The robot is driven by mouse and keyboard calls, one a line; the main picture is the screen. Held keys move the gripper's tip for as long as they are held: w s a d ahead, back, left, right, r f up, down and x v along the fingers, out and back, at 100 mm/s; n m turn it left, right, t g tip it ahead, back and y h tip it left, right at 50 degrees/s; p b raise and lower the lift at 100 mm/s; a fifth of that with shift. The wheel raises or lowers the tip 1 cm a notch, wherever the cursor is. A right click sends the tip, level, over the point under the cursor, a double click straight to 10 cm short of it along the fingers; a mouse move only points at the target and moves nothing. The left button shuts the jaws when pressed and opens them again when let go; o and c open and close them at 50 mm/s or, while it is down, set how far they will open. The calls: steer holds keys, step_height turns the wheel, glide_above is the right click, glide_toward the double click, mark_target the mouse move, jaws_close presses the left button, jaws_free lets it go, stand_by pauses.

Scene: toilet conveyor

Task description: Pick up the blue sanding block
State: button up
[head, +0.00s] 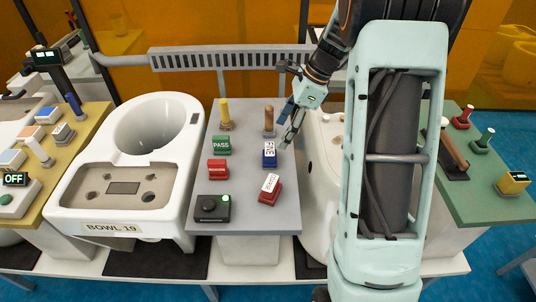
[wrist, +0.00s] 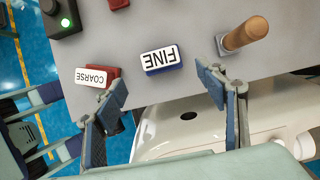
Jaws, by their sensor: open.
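The blue sanding block (head: 269,154) lies on the grey table, with a white top marked FINE. In the wrist view the block (wrist: 162,60) lies ahead of my gripper (wrist: 160,83), roughly centred between the two fingertips, with its label upside down. My gripper is open and empty, its fingers spread wider than the block. In the head view my gripper (head: 288,126) is above the table's right edge, just behind and right of the block. I see no contact between the fingers and the block.
A red block marked COARSE (head: 270,188) lies in front of the blue one, near the left finger (wrist: 108,95). A wooden-handled tool (head: 268,119) stands behind, near the right finger. A green PASS block (head: 221,145), a red block (head: 217,169) and a button box (head: 213,208) are left.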

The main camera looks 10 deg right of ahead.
mark_target(270, 148)
steer(key=x, duration=0.3)
steer(key=shift+f, duration=0.25)
steer(key=shift+a+x, duration=0.2)
steer(key=shift+x, duration=2.5)
steer(key=shift+w+r, duration=0.1)
steer(key=shift+w, duration=0.05)
steer(key=shift+c, duration=0.6)
steer(key=c, duration=1.2)
steer(key=shift+r, duration=0.1)
